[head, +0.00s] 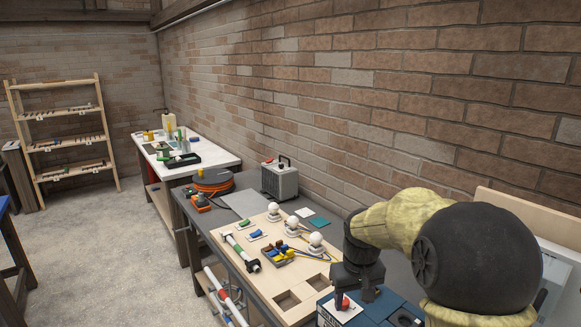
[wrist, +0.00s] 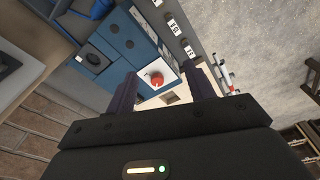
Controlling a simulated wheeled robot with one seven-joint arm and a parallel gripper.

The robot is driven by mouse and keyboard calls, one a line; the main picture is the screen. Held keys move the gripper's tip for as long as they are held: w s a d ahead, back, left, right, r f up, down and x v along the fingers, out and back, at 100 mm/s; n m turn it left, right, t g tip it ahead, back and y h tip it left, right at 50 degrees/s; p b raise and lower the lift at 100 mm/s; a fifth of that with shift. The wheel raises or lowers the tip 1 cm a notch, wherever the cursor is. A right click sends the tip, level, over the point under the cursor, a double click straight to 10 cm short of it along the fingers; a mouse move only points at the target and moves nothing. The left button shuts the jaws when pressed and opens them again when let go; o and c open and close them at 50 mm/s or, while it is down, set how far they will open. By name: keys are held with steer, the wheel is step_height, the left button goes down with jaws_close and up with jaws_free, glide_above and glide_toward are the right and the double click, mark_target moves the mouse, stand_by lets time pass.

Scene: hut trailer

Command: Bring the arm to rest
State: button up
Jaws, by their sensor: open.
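My gripper (head: 356,293) is at the lower right of the head view, with its dark fingers pointing down over the near end of the workbench. In the wrist view my gripper (wrist: 161,80) is open, its two fingers apart with nothing held between them. A red knob (wrist: 157,80) on a white plate (wrist: 150,70) shows beyond and between the fingertips. The red knob also shows in the head view (head: 345,302), just beside the left finger. Whether a finger touches the plate cannot be told. My yellow-covered arm reaches in from the right.
A blue panel (wrist: 122,38) lies beneath my gripper. The grey workbench (head: 185,205) carries a wooden board (head: 225,238) with white bulbs (head: 316,240), a yellow-and-blue block group (head: 278,254) and a green-ended tube (head: 240,250). A grey heater (head: 280,182) stands behind, near the brick wall. The floor (head: 110,260) at left is open.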

steer(key=s+f+m, duration=0.1)
steer(key=s+f, duration=0.2)
steer(key=s, duration=0.5)
steer(key=s+f+m+t, duration=0.1)
steer(key=s+f, duration=0.2)
steer(key=s, duration=0.6)
steer(key=shift+s+d, duration=0.25)
steer(key=shift+d, duration=0.2)
steer(key=shift+r, duration=0.1)
